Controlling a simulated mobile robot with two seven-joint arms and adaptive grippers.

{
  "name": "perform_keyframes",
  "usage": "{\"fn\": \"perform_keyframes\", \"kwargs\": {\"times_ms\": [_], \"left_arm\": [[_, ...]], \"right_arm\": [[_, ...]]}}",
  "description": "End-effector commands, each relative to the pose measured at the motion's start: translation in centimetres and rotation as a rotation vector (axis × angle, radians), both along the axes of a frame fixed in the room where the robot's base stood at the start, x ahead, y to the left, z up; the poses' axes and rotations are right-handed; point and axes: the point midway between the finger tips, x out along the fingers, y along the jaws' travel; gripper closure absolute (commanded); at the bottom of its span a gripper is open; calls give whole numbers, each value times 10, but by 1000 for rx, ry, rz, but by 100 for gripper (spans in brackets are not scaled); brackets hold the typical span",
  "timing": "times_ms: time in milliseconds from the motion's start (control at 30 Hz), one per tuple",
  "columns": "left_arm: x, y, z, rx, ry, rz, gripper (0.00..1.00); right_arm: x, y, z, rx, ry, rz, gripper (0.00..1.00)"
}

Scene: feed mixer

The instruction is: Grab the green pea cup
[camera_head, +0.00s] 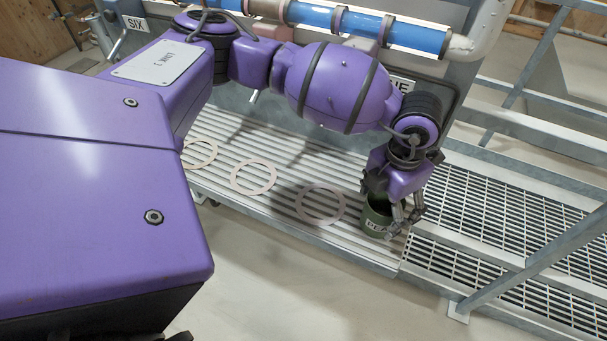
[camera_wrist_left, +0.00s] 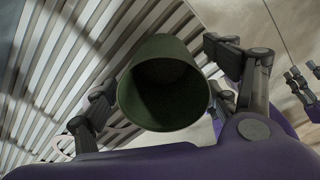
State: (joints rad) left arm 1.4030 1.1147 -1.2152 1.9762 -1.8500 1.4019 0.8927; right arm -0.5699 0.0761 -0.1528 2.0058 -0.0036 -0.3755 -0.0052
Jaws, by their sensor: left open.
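The green pea cup (camera_head: 376,219) stands on the ribbed metal platform, with part of the word PEA showing on its side. In the left wrist view the cup (camera_wrist_left: 165,85) shows its round open mouth, and its inside looks dark and empty. My left gripper (camera_head: 405,216) is at the cup, partly in front of its right side. In the left wrist view the open fingers of my left gripper (camera_wrist_left: 165,97) are on either side of the cup. I cannot tell whether either finger touches it.
The ribbed platform (camera_head: 285,215) carries several pale rings (camera_head: 320,204) in a row left of the cup. A metal grating (camera_head: 490,240) with slanted grey rails (camera_head: 545,255) lies to the right. A blue pipe (camera_head: 395,33) runs along the back. The platform between the rings is clear.

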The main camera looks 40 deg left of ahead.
Motion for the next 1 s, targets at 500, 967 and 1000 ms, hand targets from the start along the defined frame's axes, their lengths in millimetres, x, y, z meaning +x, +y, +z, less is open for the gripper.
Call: {"fn": "perform_keyframes", "kwargs": {"times_ms": [500, 967, 1000], "left_arm": [[-2, 1, -32, 1, 5, 2, 25], [-1, 0, -30, 0, 2, 1, 69], [-1, 0, -30, -1, 1, 1, 69]], "right_arm": [[12, 2, 6, 3, -25, 4, 60], [10, 2, 5, 2, -21, 3, 60], [9, 2, 5, 2, -20, 3, 60]]}}
